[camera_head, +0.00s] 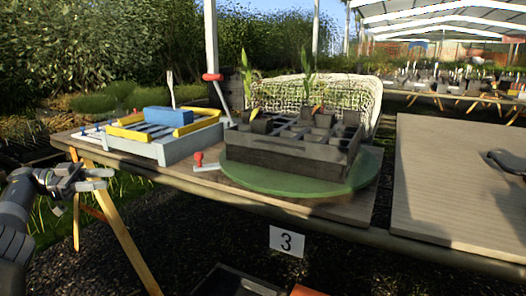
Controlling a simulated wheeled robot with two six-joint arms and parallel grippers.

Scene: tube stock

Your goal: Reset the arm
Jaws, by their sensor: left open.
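My left gripper (92,179) is at the left side of the picture, in front of the near left edge of the wooden table (215,185). Its fingers are apart and hold nothing. My left arm comes in from the lower left corner.
A grey tray (168,149) with yellow bars and a blue block stands on the table. Beside it a dark compartment crate (285,155) with potted plants sits on a green round plate (290,187). A bare board (455,180) lies to the right. A dark bin (240,283) is below.

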